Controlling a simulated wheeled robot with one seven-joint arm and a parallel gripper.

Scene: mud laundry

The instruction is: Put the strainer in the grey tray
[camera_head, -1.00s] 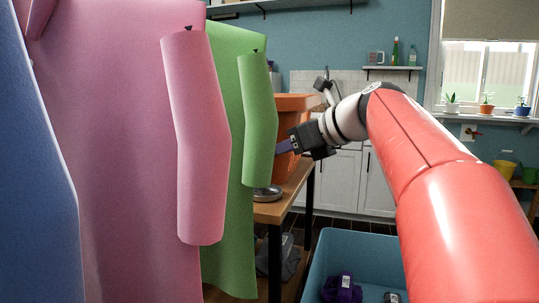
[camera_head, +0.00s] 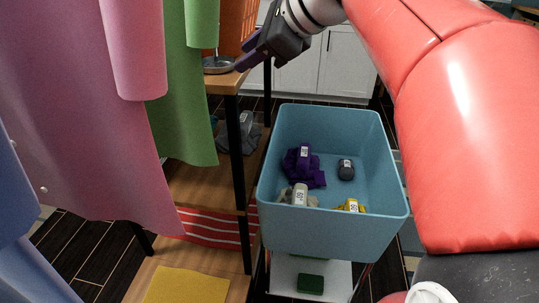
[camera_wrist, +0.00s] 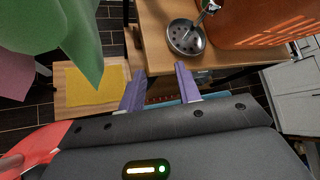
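The strainer (camera_head: 218,66) is a round silver metal piece with holes, lying on the wooden table near its front edge. In the wrist view the strainer (camera_wrist: 184,38) shows just beyond the right fingertip, with a handle or rod rising from its right side. My gripper (camera_head: 246,58) is beside the table edge, to the right of the strainer. In the wrist view its two purple fingers (camera_wrist: 158,78) are apart with nothing held between them. I cannot make out a grey tray in either view.
An orange basket (camera_wrist: 255,20) stands right beside the strainer. Green (camera_head: 188,110) and pink (camera_head: 90,130) hanging garments cover the left. A blue bin (camera_head: 330,230) with dark and light bundles stands right of the table. A yellow cloth (camera_head: 185,286) lies low at front.

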